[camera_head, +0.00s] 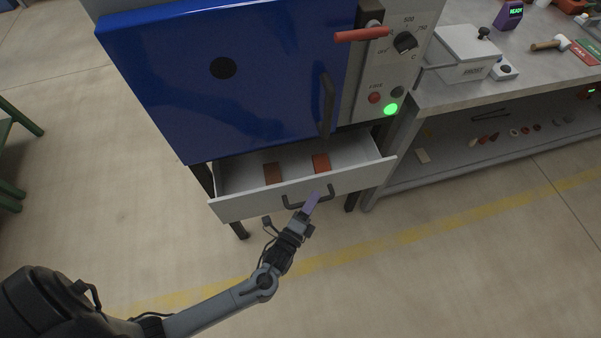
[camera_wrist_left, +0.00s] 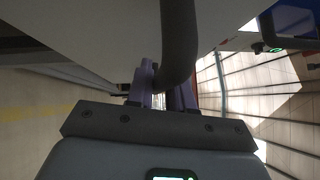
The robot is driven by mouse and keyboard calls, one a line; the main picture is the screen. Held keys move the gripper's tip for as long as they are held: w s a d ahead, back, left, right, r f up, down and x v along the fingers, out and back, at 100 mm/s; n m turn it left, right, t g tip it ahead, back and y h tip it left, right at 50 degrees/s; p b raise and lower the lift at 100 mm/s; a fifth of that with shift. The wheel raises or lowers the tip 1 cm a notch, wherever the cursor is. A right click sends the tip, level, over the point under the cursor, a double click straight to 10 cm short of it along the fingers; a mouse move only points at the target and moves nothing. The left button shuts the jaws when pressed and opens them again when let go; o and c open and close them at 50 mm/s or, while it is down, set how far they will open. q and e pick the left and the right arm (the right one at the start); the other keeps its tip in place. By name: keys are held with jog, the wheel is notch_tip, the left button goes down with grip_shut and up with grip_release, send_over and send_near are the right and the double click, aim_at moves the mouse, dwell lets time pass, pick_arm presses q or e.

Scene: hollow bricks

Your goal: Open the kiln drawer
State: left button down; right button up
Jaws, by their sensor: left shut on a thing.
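The kiln drawer (camera_head: 230,208) is a white drawer under the blue kiln (camera_head: 270,85), and it stands pulled out. Two brown-orange bricks lie inside, one at the left (camera_head: 273,173) and one at the right (camera_head: 321,163). The dark drawer handle (camera_head: 290,204) is on its front. In the left wrist view the purple fingers (camera_wrist_left: 166,88) close around the dark handle (camera_wrist_left: 180,45). My right gripper is not in view.
A grey workbench (camera_head: 450,88) stands at the right, with a white lidded box (camera_head: 470,55), a hammer (camera_head: 550,44) and a lower shelf of small parts. The kiln panel (camera_head: 390,50) has a dial and a lit green light. The floor in front is clear.

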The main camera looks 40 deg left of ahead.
pick_arm(q)
jog(key=s+d+p, duration=0.3)
jog(key=s+d, duration=0.6)
jog(key=d, duration=0.2)
jog(key=shift+p, duration=0.35)
jog(key=shift+s, duration=0.1)
jog(key=c, duration=1.1)
grip_release()
jog(key=s+f+p, duration=0.1)
jog(key=s, duration=0.9)
jog(key=shift+s+d+f, duration=0.15)
jog(key=shift+s+d, duration=0.15)
jog(key=shift+d, duration=0.1)
